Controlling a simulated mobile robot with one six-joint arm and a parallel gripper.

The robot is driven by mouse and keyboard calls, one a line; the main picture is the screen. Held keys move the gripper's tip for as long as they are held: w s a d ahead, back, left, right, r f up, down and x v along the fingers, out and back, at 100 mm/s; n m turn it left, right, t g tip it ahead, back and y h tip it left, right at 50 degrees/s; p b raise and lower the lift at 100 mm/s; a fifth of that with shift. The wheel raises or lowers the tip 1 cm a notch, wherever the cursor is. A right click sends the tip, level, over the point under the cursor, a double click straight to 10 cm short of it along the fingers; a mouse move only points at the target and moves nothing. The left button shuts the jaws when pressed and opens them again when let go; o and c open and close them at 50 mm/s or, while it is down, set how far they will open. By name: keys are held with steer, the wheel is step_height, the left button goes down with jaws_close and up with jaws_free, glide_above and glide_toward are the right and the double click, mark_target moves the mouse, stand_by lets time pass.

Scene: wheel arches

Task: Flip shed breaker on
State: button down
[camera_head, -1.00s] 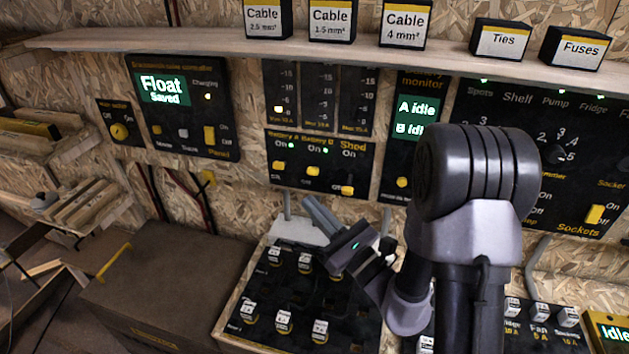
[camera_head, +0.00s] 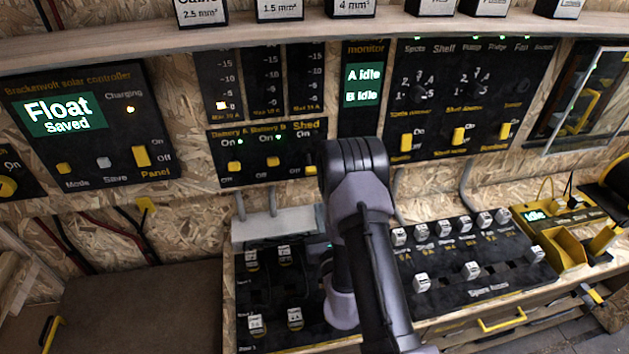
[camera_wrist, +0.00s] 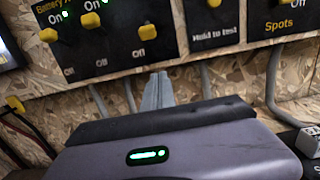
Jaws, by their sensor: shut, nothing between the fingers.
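The breaker panel (camera_head: 262,158) is black with yellow toggles and hangs on the chipboard wall. Its right-hand label reads Shed. The shed breaker's yellow toggle (camera_wrist: 145,31) shows in the wrist view, down near the word Off; the head view shows only part of it, beside my arm. In the wrist view my gripper (camera_wrist: 158,80) is shut and empty, its fingertips below the panel and under the shed toggle, apart from it. In the head view my arm hides the gripper. The other two toggles (camera_head: 234,166) (camera_head: 273,161) have green lights above them.
A solar controller (camera_head: 90,125) reading Float hangs on the left. A switch panel (camera_head: 455,105) hangs to the right. Below are a fuse board (camera_head: 270,310) and a spares board (camera_head: 465,260). A shelf (camera_head: 300,35) with labelled boxes runs above. Grey conduits (camera_wrist: 205,80) drop below the panel.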

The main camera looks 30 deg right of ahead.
mark_target(309, 164)
steer(key=w+d+r, duration=0.1)
steer(key=w+r, duration=0.3)
steer(key=w, duration=0.2)
steer(key=shift+d+r, duration=0.25)
steer(key=shift+d, duration=0.1)
